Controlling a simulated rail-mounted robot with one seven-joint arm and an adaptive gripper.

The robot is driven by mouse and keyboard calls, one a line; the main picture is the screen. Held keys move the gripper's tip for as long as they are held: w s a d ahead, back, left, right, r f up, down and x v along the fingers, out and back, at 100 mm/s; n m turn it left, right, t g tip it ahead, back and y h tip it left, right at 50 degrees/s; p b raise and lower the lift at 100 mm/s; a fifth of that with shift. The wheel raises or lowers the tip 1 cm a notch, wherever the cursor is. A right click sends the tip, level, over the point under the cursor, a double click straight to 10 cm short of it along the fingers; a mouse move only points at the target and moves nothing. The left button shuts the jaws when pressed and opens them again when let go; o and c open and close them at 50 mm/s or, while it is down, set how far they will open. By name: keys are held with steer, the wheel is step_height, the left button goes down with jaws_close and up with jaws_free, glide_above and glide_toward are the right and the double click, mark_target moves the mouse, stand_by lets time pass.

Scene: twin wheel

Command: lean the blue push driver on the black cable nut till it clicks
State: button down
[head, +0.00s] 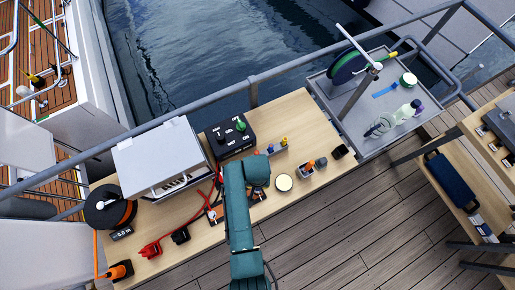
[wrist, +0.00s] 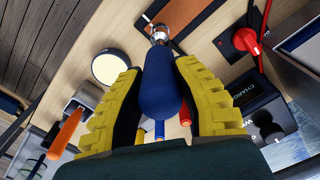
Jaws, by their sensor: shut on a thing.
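The blue push driver (wrist: 162,92) is between the two yellow fingers of my gripper (wrist: 160,68) in the wrist view. The fingers are shut on its rounded blue handle. I cannot tell whether the tip touches anything. I cannot make out the black cable nut; the driver may hide it. In the head view my gripper (head: 259,172) is over the wooden bench, partly covered by my teal arm, and the dark panel (head: 258,196) shows beside it.
A white round disc (head: 283,183) lies right of the gripper on the bench (head: 290,125). A black box with knobs (head: 230,138), a grey-topped case (head: 160,155) and a small bin (head: 305,170) stand around.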

steer(key=shift+s, duration=0.15)
step_height(320, 180, up, 3)
steer(key=p, duration=0.2)
steer(key=shift+p, duration=0.4)
steer(key=shift+r, duration=2.05)
steer(key=shift+r, duration=2.5)
